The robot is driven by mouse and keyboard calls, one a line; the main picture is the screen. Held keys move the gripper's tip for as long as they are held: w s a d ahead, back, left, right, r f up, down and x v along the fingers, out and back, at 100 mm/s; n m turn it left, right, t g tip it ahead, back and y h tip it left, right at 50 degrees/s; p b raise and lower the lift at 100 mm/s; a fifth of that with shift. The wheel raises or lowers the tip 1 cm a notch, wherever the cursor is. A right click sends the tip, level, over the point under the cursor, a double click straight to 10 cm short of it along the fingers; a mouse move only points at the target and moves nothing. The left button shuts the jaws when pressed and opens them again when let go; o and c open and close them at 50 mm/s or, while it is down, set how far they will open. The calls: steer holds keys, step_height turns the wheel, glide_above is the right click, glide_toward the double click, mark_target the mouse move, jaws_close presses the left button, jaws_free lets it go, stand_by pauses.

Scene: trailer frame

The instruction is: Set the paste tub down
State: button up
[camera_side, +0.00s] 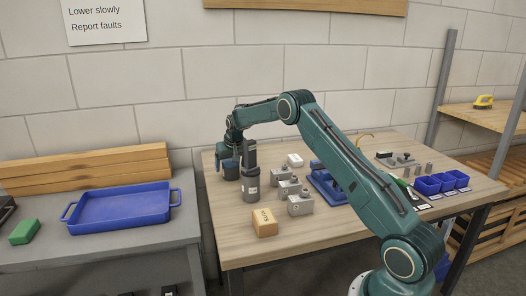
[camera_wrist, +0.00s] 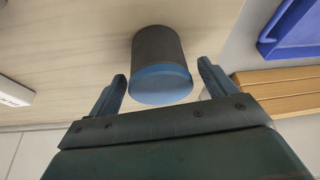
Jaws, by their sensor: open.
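The paste tub is a dark grey cylinder with a blue lid. In the wrist view the tub (camera_wrist: 158,52) stands on the wooden table just past my fingertips, its lid facing the camera. My gripper (camera_wrist: 163,85) is open, with one finger on each side of the lid and a gap showing at both. In the side view my gripper (camera_side: 230,158) points down at the table's far left part, and the tub (camera_side: 231,172) shows low beneath it. The fingers partly cover the tub there.
A grey labelled cylinder with a dark upper part (camera_side: 251,187) stands close to the tub. Several grey metal blocks (camera_side: 289,188), a tan block (camera_side: 264,222) and a white box (camera_side: 294,160) lie nearby. A blue tray (camera_side: 120,209) sits on the left bench.

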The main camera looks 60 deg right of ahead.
steer(key=shift+v, duration=0.8)
step_height(320, 180, up, 10)
steer(key=shift+s+a, duration=0.3)
steer(key=shift+s, duration=0.15)
